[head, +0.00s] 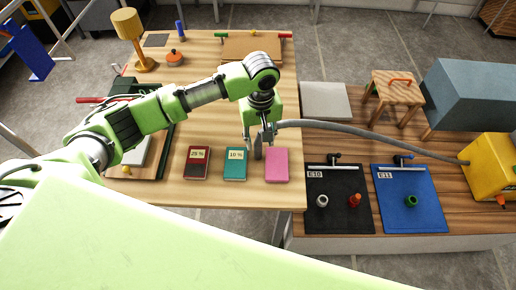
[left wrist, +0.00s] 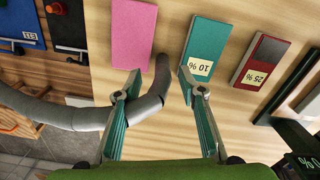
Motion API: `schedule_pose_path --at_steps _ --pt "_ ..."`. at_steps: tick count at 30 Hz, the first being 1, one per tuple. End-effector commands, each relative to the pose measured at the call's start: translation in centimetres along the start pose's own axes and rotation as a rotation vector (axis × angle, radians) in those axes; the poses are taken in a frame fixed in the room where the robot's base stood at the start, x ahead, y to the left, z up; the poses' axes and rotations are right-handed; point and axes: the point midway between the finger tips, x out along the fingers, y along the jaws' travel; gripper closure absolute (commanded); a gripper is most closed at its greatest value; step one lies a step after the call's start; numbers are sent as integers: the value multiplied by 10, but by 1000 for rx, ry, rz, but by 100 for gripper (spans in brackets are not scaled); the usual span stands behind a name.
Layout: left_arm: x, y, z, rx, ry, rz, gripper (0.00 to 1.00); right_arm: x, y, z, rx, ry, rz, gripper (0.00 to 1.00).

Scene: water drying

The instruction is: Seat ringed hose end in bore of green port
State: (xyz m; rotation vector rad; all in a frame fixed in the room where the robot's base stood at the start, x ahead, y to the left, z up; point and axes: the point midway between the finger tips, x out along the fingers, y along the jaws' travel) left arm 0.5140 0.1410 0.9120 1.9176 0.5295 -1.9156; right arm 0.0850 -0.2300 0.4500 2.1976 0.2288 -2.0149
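The grey hose (head: 370,137) runs from the yellow box at the right to my left gripper (head: 260,146). Its dark end (head: 258,153) shows just below the gripper, over the wooden table. In the left wrist view the hose end (left wrist: 161,72) lies between the spread fingers of my left gripper (left wrist: 158,82), with a clear gap to the right finger. The hose passes behind the left finger. I cannot make out the ring on the hose end. The green port (head: 411,201) stands on the blue mat, well to the right. My right gripper is not in view.
A black mat (head: 323,217) with a grey port (head: 322,200) and an orange-red fitting (head: 355,200) lies left of the blue mat (head: 390,222). Pink (head: 277,166), teal (head: 235,167) and dark red (head: 197,165) blocks lie near the gripper. The yellow box (head: 488,165) stands at the right.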

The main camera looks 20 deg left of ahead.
Motion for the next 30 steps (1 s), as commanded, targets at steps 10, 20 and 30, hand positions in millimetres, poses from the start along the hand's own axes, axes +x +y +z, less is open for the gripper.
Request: schedule_pose_path --at_steps 10,20,30 --pt "42 -4 -8 1 0 -2 63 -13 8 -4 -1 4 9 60" --pt "44 -4 -8 1 0 -1 86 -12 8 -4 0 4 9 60" --pt "44 -4 -8 1 0 -1 100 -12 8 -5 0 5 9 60"
